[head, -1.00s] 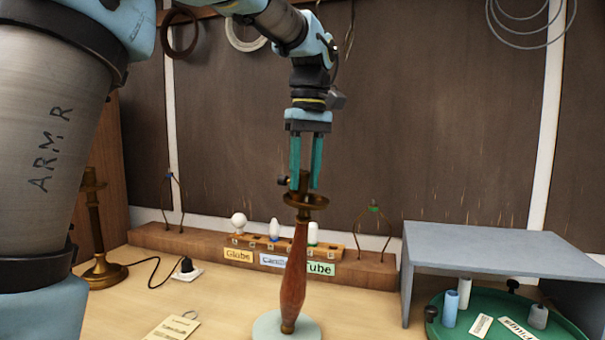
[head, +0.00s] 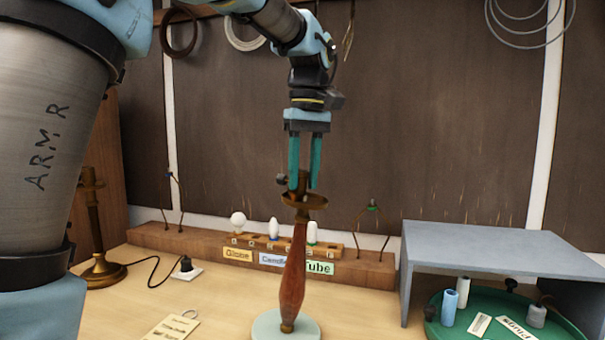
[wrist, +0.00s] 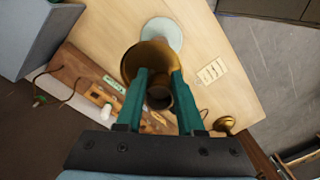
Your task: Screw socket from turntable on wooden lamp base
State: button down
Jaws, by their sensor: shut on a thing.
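My gripper (head: 304,184) points straight down with its green fingers shut on a brass socket (head: 303,181). A small dark knob (head: 282,180) sticks out at its left. The socket stands upright at the top of the wooden lamp base (head: 293,270), over a brass cup (head: 316,201). The head view does not show whether its threads are engaged. The lamp has a red-brown turned stem and stands on a pale round disc (head: 265,327). In the wrist view the socket (wrist: 159,98) sits between the fingers, with the cup (wrist: 137,58) around it. The turntable (head: 470,300) is green and round.
A grey shelf (head: 490,245) stands over part of the turntable, which holds several small parts. A wooden rack with bulbs (head: 273,229) and labels is behind the lamp. A brass lamp (head: 95,235) with a cord stands left. A paper tag (head: 170,326) lies in front.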

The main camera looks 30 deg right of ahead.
jog(key=shift+s+d+f, duration=0.15)
jog(key=shift+s+f, duration=0.05)
jog(key=shift+f, duration=0.25)
jog(key=shift+s+d+f, duration=0.15)
jog(key=shift+f, duration=0.25)
jog(key=shift+w+d+f, duration=0.1)
jog(key=shift+d+f, duration=0.05)
jog(key=shift+d, duration=0.35)
jog(key=shift+a+r+p, duration=0.1)
jog(key=shift+r+p, duration=0.15)
jog(key=shift+p, duration=0.1)
jog(key=shift+d, duration=0.25)
jog(key=shift+s+r, duration=0.1)
jog(key=shift+s, duration=0.1)
jog(key=shift+p, duration=0.3)
notch_tip(320, 180, up, 3)
jog(key=p, duration=0.4)
jog(key=shift+r, duration=0.2)
jog(key=shift+f, duration=0.1)
